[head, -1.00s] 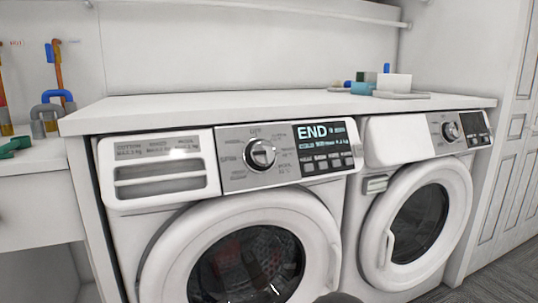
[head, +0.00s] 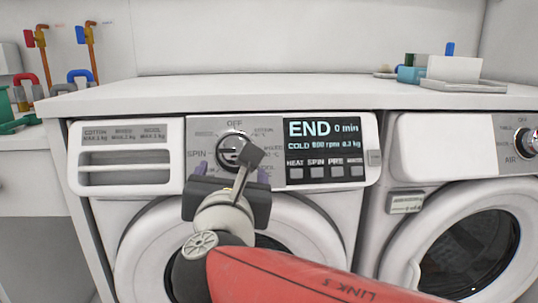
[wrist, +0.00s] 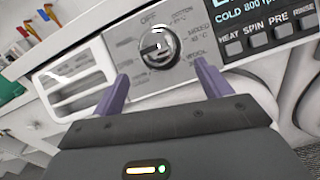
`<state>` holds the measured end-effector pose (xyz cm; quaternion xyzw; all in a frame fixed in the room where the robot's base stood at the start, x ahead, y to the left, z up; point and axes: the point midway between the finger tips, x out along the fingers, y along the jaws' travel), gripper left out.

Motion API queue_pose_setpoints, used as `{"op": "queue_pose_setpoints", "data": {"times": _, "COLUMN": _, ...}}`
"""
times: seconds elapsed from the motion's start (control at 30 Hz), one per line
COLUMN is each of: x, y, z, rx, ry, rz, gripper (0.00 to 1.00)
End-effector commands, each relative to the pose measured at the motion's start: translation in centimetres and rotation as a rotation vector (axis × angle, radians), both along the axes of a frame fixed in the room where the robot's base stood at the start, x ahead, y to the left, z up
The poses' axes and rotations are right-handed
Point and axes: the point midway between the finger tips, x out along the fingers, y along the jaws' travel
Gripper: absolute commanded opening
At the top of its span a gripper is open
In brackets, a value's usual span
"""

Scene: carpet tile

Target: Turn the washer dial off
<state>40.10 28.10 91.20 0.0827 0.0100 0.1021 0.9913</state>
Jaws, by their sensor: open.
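The washer dial (head: 231,142) is a round silver knob on the left machine's panel, partly hidden by my arm in the head view. OFF is printed above it and SPIN to its left. In the wrist view the dial (wrist: 160,44) shows whole, with a pale bar pointing left of centre; its exact setting is hard to tell. My gripper (head: 231,172) is open and empty, in front of and just below the dial. In the wrist view its two purple fingers (wrist: 161,74) stand apart on either side below the dial, not closed on it.
The washer's display (head: 322,130) reads END and 0 min, with buttons below. A detergent drawer (head: 126,172) is left of the dial. A second machine (head: 450,150) stands right. The countertop (head: 270,102) overhangs the panel; a white box (head: 453,68) sits on it.

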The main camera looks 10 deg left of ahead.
Motion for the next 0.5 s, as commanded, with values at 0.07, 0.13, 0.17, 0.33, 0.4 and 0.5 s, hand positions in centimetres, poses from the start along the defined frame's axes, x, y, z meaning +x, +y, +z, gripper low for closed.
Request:
{"op": "queue_pose_setpoints", "data": {"times": 0.07, "x": 0.5, "y": 0.4, "z": 0.1, "rx": -0.01, "ry": -0.006, "rz": 0.005, "gripper": 0.77}}
{"op": "queue_pose_setpoints", "data": {"times": 0.13, "x": 1.4, "y": 0.5, "z": 0.1, "rx": -0.009, "ry": -0.005, "rz": 0.002, "gripper": 0.77}}
{"op": "queue_pose_setpoints", "data": {"times": 0.17, "x": 1.9, "y": 0.6, "z": 0.1, "rx": -0.009, "ry": -0.005, "rz": 0.002, "gripper": 0.77}}
{"op": "queue_pose_setpoints", "data": {"times": 0.33, "x": 4.7, "y": 1.1, "z": 0.0, "rx": -0.007, "ry": -0.004, "rz": 0.002, "gripper": 0.77}}
{"op": "queue_pose_setpoints", "data": {"times": 0.4, "x": 5.7, "y": 1.3, "z": 0.1, "rx": -0.007, "ry": -0.005, "rz": 0.001, "gripper": 0.77}}
{"op": "queue_pose_setpoints", "data": {"times": 0.5, "x": 6.7, "y": 1.5, "z": 0.0, "rx": -0.005, "ry": -0.003, "rz": 0.002, "gripper": 0.77}}
